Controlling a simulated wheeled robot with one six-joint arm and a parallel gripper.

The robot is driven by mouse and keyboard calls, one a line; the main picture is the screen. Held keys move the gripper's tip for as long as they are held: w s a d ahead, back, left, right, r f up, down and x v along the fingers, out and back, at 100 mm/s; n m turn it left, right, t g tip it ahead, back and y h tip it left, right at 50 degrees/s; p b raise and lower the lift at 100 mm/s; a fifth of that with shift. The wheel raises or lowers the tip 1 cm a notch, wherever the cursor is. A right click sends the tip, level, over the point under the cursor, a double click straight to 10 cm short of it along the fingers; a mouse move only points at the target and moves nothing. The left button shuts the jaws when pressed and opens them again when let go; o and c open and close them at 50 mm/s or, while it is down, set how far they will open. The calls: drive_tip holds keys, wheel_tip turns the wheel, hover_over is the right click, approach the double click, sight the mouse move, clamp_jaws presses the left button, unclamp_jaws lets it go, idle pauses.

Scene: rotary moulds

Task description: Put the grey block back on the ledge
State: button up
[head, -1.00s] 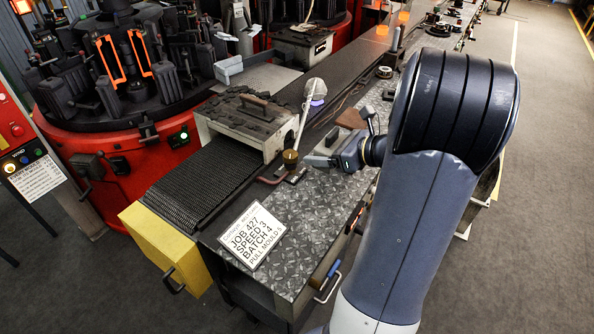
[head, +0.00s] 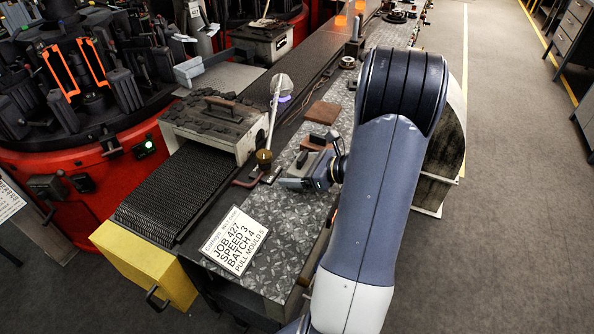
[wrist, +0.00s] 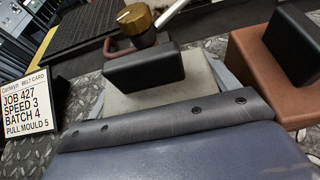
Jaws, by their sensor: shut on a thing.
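My gripper (wrist: 160,95) is shut on the grey block (wrist: 180,100), with a finger on either side of it. The block has a black grip on top. In the head view, my gripper (head: 300,180) is low over the patterned metal ledge (head: 255,212), to the right of the brass knob (head: 263,157). I cannot tell whether the block touches the ledge. The gripper's dark padded body hides the near part of the block in the wrist view.
A brown block (wrist: 252,68) with a black grip stands close on the right in the wrist view. A flat brown plate (head: 323,113) lies farther back. A job card (head: 236,236) stands on the near ledge.

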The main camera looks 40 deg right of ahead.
drive_tip(key=shift+f, duration=0.2)
drive_tip(key=shift+f, duration=0.1)
drive_tip(key=shift+f, duration=0.15)
drive_tip(key=o, duration=1.5)
drive_tip(key=shift+s+r, duration=0.1)
drive_tip(key=shift+r, duration=0.2)
drive_tip(key=b+v, duration=0.1)
drive_tip(key=v, duration=1)
drive_tip(key=shift+s+d, duration=0.15)
drive_tip(key=shift+s, duration=0.25)
